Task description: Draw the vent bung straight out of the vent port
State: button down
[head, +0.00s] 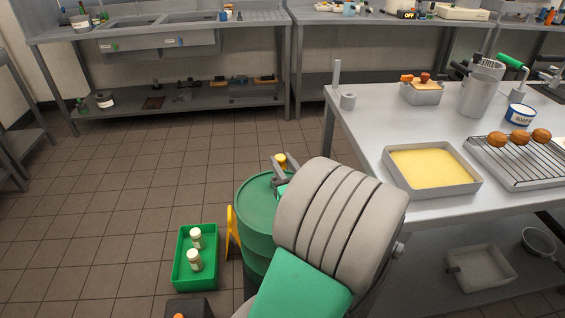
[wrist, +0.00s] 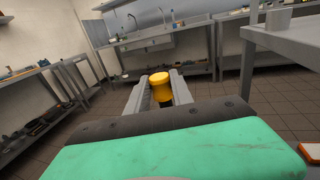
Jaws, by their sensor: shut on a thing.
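The vent bung is a yellow plug with a round cap. It sits between the fingertips of my gripper (head: 280,165) in the head view, and in the wrist view the bung (wrist: 160,88) shows between the two grey fingers (wrist: 160,93). My gripper is shut on it.
A green tray (head: 182,272) with two white-capped jars (head: 195,260) is on the floor left of the oven. A steel table (head: 365,118) with a yellow-filled pan (head: 433,169) and a wire rack (head: 520,160) stands at right. The tiled floor (head: 120,190) at left is clear.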

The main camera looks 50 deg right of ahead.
notch_tip(320, 180, up, 4)
jog(key=p, duration=0.4)
jog(key=shift+r, duration=0.15)
dwell(0.5)
